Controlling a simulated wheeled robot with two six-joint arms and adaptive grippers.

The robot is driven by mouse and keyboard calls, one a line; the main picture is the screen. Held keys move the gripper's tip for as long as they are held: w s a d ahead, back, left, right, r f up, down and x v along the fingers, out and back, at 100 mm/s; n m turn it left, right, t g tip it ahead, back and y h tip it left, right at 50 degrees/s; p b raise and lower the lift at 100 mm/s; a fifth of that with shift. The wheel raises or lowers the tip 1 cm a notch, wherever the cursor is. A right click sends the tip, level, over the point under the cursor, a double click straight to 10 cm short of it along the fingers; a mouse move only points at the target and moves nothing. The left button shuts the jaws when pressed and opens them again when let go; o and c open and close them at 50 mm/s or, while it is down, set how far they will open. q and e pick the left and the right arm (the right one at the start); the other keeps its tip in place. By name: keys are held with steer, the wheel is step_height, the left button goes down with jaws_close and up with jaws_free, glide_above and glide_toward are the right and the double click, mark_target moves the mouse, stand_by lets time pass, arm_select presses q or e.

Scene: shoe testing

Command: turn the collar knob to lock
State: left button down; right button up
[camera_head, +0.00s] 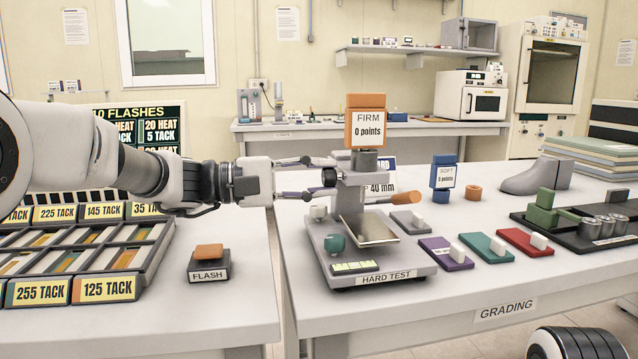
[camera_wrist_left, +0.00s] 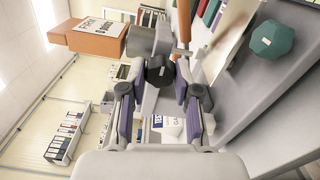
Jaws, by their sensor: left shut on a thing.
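The hard test stand (camera_head: 350,250) is a grey device on the right-hand table. Its black collar knob (camera_head: 329,177) sticks out from the left side of the upper column, below the orange FIRM 0 points block (camera_head: 366,122). My left gripper (camera_head: 321,178) reaches in level from the left, with one finger above and one below the knob. In the left wrist view the dark faceted knob (camera_wrist_left: 157,71) sits between the fingertips, and the gripper is shut on it. The far side of the knob is hidden. My right gripper is not in view.
An orange handle (camera_head: 405,199) sticks out right of the column. A teal knob (camera_head: 335,243) is on the stand's base. Purple, teal and red sample blocks lie to the right. A FLASH block (camera_head: 209,263) and a tack tray (camera_head: 83,262) are on the left table.

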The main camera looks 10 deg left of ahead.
arm_select(q)
steer(key=c, duration=0.8)
jaws_free()
steer(key=v, duration=1.2)
steer(key=shift+f, duration=0.1)
